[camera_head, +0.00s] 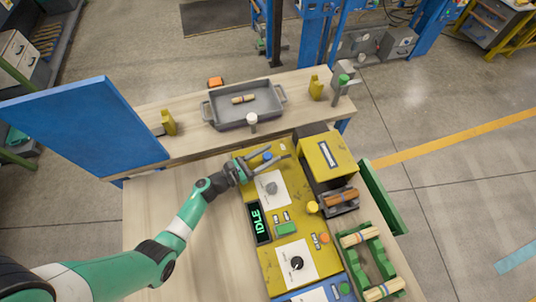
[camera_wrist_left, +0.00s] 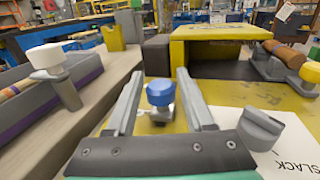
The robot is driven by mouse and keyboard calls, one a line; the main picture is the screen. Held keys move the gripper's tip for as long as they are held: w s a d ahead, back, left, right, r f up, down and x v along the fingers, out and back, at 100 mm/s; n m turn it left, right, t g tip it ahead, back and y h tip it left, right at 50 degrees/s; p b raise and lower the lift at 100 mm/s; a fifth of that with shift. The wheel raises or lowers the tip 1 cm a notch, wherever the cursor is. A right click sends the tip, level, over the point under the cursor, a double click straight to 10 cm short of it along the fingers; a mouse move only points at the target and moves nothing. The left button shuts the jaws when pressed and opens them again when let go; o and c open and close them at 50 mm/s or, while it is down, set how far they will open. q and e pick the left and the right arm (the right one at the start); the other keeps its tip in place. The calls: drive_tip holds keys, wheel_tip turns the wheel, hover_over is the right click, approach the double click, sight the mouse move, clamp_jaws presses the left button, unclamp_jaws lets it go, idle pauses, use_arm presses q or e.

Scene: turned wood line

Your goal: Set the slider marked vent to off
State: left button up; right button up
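A blue knob (camera_head: 267,156) on a short metal stem stands at the far end of the yellow control panel (camera_head: 256,196). It also shows in the left wrist view (camera_wrist_left: 161,92). No vent lettering is readable in either view, so I cannot tell whether this knob is the vent slider. My left gripper (camera_head: 280,154) is open, with its fingers reaching over the panel's far end. In the left wrist view the two fingers (camera_wrist_left: 160,76) stand on either side of the blue knob, apart from it. My right gripper is not in view.
A grey dial (camera_wrist_left: 262,128) marked SLACK sits beside the right finger. A yellow housing (camera_head: 326,157) stands right of the gripper. A white-capped post (camera_head: 252,120) and grey tray (camera_head: 221,112) are behind. The bench left of the panel is clear.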

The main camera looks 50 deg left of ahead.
use_arm(q)
clamp_jaws()
idle(1.1)
